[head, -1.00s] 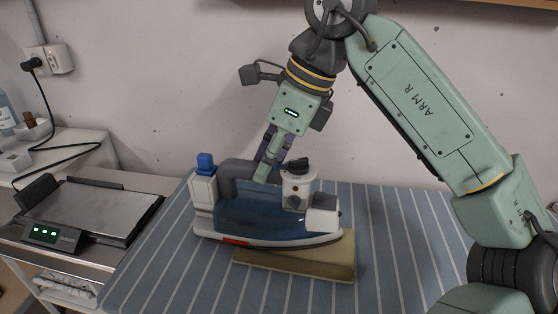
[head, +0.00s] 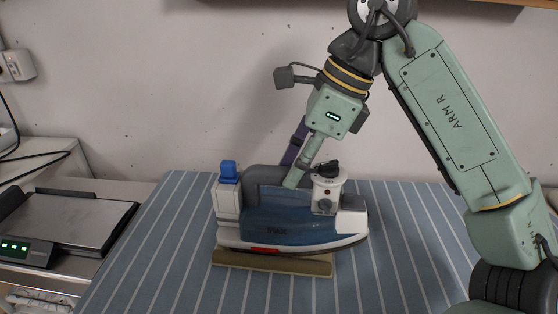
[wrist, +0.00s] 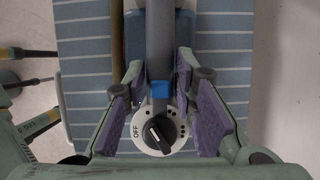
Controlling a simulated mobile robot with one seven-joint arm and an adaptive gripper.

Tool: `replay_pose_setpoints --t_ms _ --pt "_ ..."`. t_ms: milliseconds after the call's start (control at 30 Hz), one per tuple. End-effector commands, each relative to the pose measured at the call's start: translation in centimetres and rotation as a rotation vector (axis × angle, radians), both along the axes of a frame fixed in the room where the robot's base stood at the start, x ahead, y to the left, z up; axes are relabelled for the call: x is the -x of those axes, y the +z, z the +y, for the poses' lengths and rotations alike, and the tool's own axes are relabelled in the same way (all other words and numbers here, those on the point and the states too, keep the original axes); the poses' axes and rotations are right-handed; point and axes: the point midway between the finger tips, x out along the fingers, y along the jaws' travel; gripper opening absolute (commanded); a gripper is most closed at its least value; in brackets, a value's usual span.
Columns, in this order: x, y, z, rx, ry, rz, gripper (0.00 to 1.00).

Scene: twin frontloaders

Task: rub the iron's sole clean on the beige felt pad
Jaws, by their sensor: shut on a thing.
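The blue and white iron (head: 290,226) stands level over the beige felt pad (head: 275,264), its nose to the right. Its nose overhangs the pad's right end, and its heel is near the pad's left end. Its sole faces down and is hidden; it seems to touch the pad. My gripper (head: 291,172) is shut on the iron's grey handle from above. In the wrist view the handle (wrist: 160,45) runs between my purple-padded fingers, beside the dial (wrist: 160,132) marked OFF. The far finger is partly hidden in the head view.
The pad lies on a blue striped board or cloth (head: 400,270), with free room to the right and in front. A flat scale (head: 80,222) with a green display stands at the left. A wall (head: 180,90) rises behind.

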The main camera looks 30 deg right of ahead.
Motion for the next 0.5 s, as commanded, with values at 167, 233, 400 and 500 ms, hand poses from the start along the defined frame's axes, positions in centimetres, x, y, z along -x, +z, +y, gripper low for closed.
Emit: replay_pose_setpoints --t_ms 167,233,400,500 --pt "0.8 0.1 -1.1 0.000 -0.002 0.001 0.00" --pt "0.9 0.1 -1.3 0.001 -0.002 0.002 0.00" --pt "0.6 0.0 -0.8 0.002 0.002 0.001 0.00" --pt "0.1 0.0 -0.1 0.002 0.002 0.001 0.00"
